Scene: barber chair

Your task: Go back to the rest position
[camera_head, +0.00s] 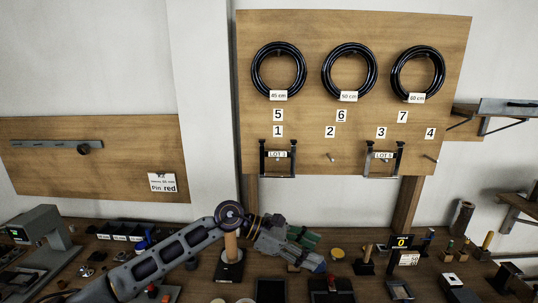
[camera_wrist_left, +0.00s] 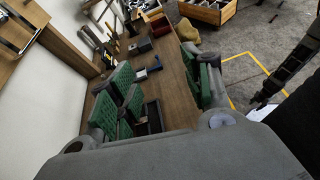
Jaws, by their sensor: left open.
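My left arm reaches in from the lower left of the head view. My left gripper (camera_head: 312,251) is over the back part of the workbench (camera_head: 205,278), pointing right. Its green-padded fingers stand apart. In the left wrist view the gripper (camera_wrist_left: 160,82) also shows open, with bench surface and small items visible between the fingers and nothing held. My right gripper is not in view.
A wooden panel (camera_head: 300,30) on the wall carries black coiled rings and two dark frames. Small tools and blocks crowd the bench around the gripper, including a wooden post (camera_head: 231,249) beside my arm. A grey machine (camera_head: 40,235) stands at left.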

